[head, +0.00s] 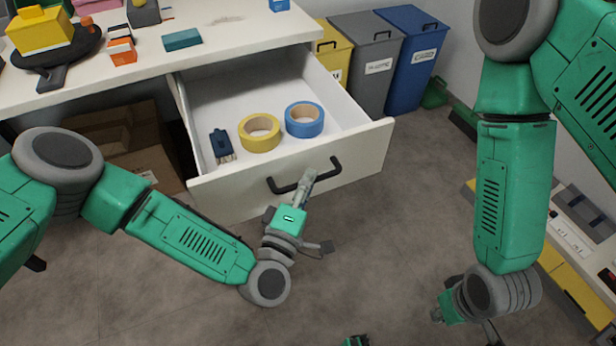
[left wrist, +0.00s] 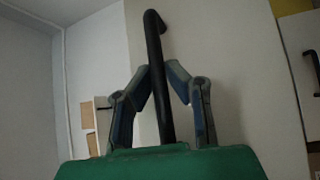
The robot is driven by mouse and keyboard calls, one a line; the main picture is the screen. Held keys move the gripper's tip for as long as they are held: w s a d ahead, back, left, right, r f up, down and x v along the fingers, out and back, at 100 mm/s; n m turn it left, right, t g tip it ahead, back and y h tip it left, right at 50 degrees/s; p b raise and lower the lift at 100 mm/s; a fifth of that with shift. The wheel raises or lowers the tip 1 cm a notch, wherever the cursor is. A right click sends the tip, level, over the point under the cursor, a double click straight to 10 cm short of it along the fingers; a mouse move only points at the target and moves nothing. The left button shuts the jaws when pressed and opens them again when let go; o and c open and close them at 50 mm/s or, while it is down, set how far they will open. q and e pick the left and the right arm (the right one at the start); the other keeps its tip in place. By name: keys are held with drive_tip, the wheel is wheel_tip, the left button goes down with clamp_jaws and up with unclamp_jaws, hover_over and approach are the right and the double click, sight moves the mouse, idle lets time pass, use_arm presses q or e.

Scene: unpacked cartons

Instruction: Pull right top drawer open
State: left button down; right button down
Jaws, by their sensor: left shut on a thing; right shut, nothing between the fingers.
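The white top drawer (head: 232,190) under the desk stands open. Inside it lie a yellow tape roll (head: 259,131), a blue tape roll (head: 304,119) and a dark blue brush (head: 221,145). My left gripper (head: 308,178) is shut on the drawer's black handle (head: 284,188). In the left wrist view the handle (left wrist: 154,40) passes between the two fingers of my left gripper (left wrist: 162,84).
The white desk top (head: 225,38) holds a black pan, a yellow block and small boxes. Yellow, grey and blue bins (head: 414,60) stand behind the drawer. A cardboard box (head: 112,145) is under the desk. The floor before the drawer is mostly clear.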

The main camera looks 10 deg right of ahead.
use_arm(q)
drive_tip(key=shift+s+a+f, duration=0.1)
drive_tip(key=shift+f, duration=0.3)
drive_tip(key=c, duration=1.6)
unclamp_jaws()
drive_tip(key=shift+o, duration=0.2)
drive_tip(key=shift+r, duration=0.15)
drive_tip(key=v, duration=1.1)
drive_tip(key=shift+s+a, duration=0.15)
drive_tip(key=shift+s, duration=0.2)
